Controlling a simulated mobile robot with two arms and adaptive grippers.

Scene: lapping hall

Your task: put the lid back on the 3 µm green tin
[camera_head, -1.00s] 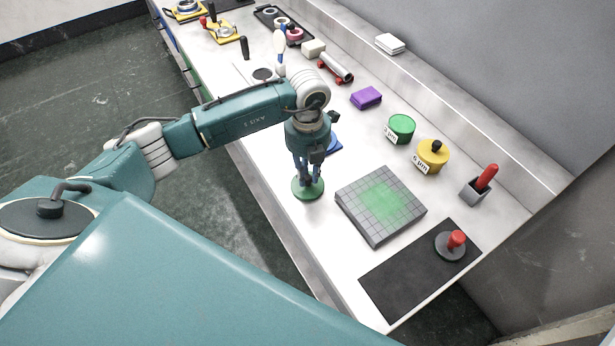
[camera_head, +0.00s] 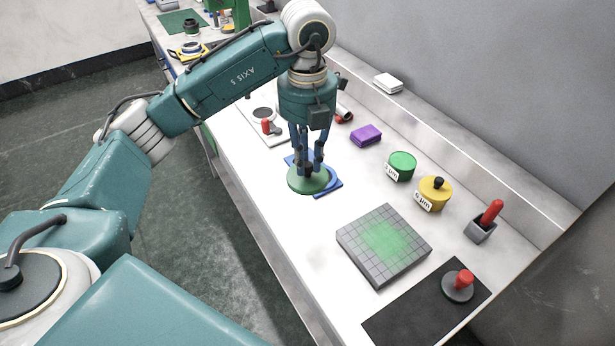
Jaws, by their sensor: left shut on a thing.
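The green tin (camera_head: 402,168) stands on the bench with a white label on its front, which reads 3 µm. Its top shows flat green with no knob. My left gripper (camera_head: 311,170) points down and is shut on the round green lid (camera_head: 300,184); the fingers hide the lid's middle. The lid is to the left of the tin, apart from it, and overlaps a blue flat thing (camera_head: 331,190) in the picture. I cannot tell how high the lid is above the bench. My right gripper is not in view.
A yellow tin (camera_head: 433,196) with a black knob, labelled 6 µm, stands close to the green tin. A purple block (camera_head: 366,135) is behind. A gridded grey plate (camera_head: 360,247), a black mat (camera_head: 410,318) and a red-handled tool in a holder (camera_head: 481,232) lie nearer.

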